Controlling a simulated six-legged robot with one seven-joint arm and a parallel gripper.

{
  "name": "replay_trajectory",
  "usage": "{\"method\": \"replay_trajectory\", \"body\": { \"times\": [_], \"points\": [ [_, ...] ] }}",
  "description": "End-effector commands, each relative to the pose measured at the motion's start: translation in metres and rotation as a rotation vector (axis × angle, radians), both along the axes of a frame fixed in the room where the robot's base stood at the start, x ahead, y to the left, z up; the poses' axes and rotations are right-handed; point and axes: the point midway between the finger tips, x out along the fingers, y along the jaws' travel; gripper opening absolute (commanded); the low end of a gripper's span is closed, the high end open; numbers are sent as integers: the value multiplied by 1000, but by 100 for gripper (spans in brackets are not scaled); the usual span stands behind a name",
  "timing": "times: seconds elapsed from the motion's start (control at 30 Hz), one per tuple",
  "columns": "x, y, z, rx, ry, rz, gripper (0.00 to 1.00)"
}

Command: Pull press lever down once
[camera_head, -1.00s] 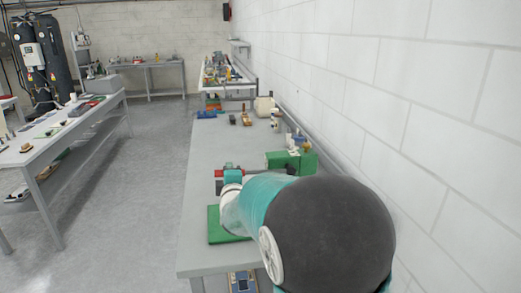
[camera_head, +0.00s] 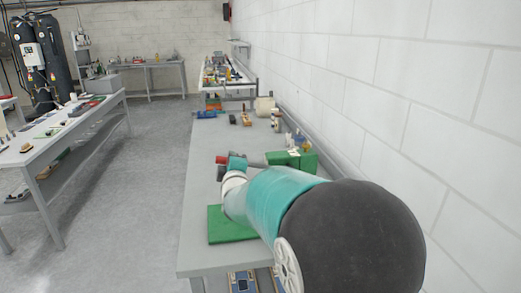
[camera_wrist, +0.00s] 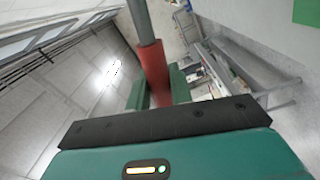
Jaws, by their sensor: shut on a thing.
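The green press (camera_head: 300,158) stands on the bench by the wall. Its grey lever rod (camera_head: 255,164) runs left from it, close to level in the head view, to a red handle (camera_head: 221,160). My teal gripper (camera_head: 238,162) is at the handle. In the wrist view the red handle (camera_wrist: 152,68) and grey-green rod (camera_wrist: 141,22) pass between the green fingers of my gripper (camera_wrist: 158,90), which is shut on the handle. My arm covers part of the press's lower front in the head view.
A green mat (camera_head: 228,226) lies on the grey bench (camera_head: 198,262) in front of the press. Small items and a cream container (camera_head: 264,106) stand farther back. The white wall (camera_head: 400,90) is close on the right.

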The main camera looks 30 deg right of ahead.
Motion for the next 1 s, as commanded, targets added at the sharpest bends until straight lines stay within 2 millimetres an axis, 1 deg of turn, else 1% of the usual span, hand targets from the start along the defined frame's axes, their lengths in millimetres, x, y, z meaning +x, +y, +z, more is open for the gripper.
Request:
{"method": "replay_trajectory", "body": {
  "times": [0.03,0.23,0.7,1.0],
  "points": [
    [-1,-4,-2,2,4,-7,1],
    [-1,-4,-1,8,2,-7,1],
    [-5,-15,29,163,-48,-7,2],
    [-5,-16,31,180,-53,-7,1]
  ]
}}
